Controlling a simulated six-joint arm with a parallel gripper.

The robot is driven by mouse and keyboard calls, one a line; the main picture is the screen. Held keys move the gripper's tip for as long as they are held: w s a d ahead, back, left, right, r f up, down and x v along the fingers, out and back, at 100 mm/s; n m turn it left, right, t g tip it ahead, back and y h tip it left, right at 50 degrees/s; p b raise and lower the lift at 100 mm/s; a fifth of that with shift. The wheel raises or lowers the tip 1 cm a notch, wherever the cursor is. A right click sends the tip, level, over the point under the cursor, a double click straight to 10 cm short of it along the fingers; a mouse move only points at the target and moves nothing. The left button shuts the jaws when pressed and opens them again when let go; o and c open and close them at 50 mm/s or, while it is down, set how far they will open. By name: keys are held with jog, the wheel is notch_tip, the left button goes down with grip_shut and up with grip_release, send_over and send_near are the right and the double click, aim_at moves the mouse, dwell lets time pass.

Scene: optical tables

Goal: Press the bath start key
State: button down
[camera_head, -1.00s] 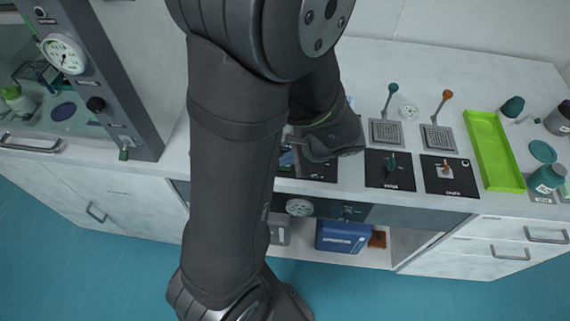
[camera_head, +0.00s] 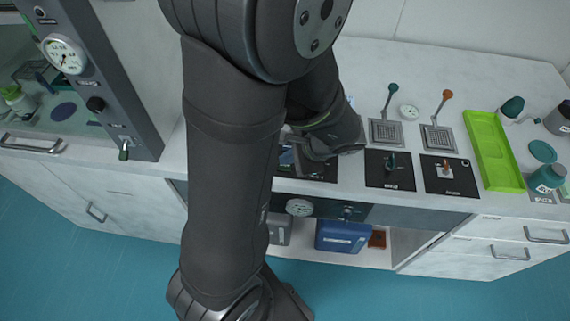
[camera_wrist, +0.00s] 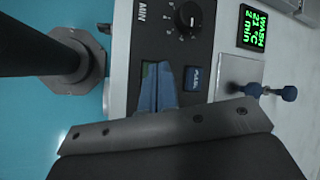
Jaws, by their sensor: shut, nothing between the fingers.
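The task's key looks to be the small dark blue key (camera_wrist: 194,79) with light lettering on a dark grey control panel in the wrist view; the lettering is too blurred to read. My gripper (camera_wrist: 157,70) is shut, its narrow bluish fingers pointing at the panel just left of that key. In this view the fingers appear beside the key, and I cannot tell whether they touch the panel. A round black knob (camera_wrist: 188,16) sits above the key. In the head view my arm covers much of this area, and the fingertips cannot be made out.
A green-lettered display (camera_wrist: 254,29) reads WASH, 21 °C, 2 min. Near it is a metal plate (camera_wrist: 232,72) with blue knobs. In the head view, two levers, a green tray (camera_head: 495,150) and teal containers stand on the right of the counter. A grey cabinet with a gauge (camera_head: 64,55) is at left.

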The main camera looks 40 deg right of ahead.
jog(key=shift+r, duration=0.35)
jog(key=shift+r, duration=2.55)
jog(key=shift+f, duration=0.1)
notch_tip(320, 180, up, 4)
jog(key=shift+f, duration=0.1)
